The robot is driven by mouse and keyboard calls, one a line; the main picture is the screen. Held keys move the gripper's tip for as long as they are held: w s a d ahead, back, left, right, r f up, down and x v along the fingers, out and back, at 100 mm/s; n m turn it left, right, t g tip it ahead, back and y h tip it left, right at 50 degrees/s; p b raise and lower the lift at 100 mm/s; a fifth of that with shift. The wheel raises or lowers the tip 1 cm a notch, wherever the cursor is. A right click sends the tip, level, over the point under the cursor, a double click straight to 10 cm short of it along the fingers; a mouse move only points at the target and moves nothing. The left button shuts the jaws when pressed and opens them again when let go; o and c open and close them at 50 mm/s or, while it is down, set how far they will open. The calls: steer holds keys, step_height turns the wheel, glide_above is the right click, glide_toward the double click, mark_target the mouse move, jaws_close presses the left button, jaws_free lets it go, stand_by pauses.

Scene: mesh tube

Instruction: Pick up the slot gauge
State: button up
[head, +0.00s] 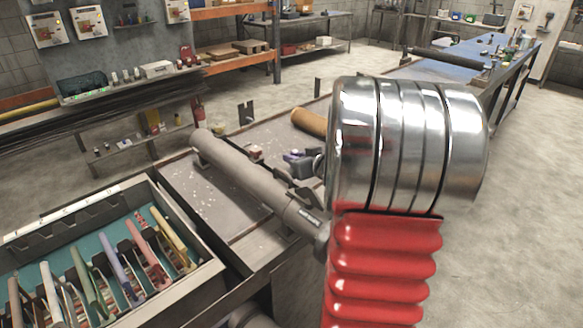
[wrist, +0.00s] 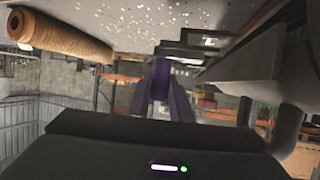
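My gripper (wrist: 160,75) shows in the wrist view as purple fingers reaching away from a dark body. Its fingertips lie close together in that view, and the gap between them is unclear. In the head view it seems to be the small purple and dark form (head: 297,158) above the bench, partly hidden behind my silver and red arm. A dark flat piece with a pale label (wrist: 205,42) shows near the fingertips in the wrist view. I cannot tell whether it is the slot gauge, or whether the fingers touch it.
A brown mesh tube (head: 309,122) lies on the bench (head: 205,183); it also shows in the wrist view (wrist: 60,37). A long grey cylinder (head: 250,178) lies across the bench. A tray (head: 205,275) with several coloured-handled tools stands at lower left. Floor at right is clear.

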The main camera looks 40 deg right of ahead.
jaws_close()
steer(key=shift+r, duration=0.1)
step_height(320, 180, up, 10)
steer(key=shift+f, duration=0.1)
stand_by(0.5)
stand_by(0.4)
